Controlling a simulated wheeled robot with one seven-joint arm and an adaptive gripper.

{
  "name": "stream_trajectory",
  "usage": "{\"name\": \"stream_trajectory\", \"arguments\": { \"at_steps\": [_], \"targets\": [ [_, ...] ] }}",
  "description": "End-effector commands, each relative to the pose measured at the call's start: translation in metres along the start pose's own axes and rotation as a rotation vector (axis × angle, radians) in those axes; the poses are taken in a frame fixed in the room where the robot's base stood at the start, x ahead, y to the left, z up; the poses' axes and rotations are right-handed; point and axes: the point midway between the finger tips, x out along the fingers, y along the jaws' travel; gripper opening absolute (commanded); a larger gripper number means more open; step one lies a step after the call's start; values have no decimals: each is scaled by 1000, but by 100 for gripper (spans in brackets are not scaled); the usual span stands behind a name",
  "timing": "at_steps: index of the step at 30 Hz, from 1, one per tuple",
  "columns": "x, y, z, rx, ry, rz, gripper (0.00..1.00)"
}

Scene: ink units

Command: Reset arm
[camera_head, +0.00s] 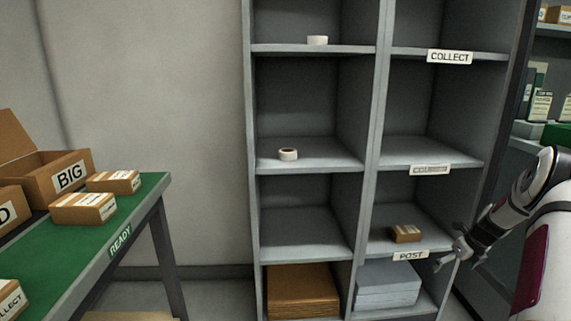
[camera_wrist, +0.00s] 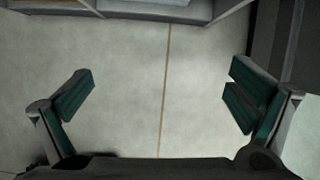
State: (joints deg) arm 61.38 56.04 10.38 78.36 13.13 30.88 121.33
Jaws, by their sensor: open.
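My gripper (camera_head: 450,257) is at the right of the head view, in front of the right side of the grey shelf unit (camera_head: 384,120), near the POST label (camera_head: 410,255). In the wrist view its two green-padded fingers (camera_wrist: 158,100) are spread wide apart with nothing between them. My arm comes in from the right edge and is bent, with the gripper low. A small brown box (camera_head: 404,233) sits on the POST shelf, to the left of my gripper and apart from it.
White tape rolls stand on the left column's top shelf (camera_head: 317,40) and middle shelf (camera_head: 288,154). Flat brown cardboard (camera_head: 302,290) and grey packs (camera_head: 387,284) fill the bottom. A green READY table (camera_head: 60,255) with several boxes is at left. Another stocked shelf (camera_head: 552,100) is at far right.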

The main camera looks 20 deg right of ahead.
Motion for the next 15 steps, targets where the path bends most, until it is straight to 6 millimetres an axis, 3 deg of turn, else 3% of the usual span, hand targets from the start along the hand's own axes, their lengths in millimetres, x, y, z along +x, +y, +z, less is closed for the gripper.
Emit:
{"name": "stream_trajectory", "arguments": {
  "at_steps": [8, 15],
  "targets": [
    [-33, 35, 24, -181, 17, 20, 100],
    [-81, 93, 50, -452, 38, 55, 100]
  ]
}}
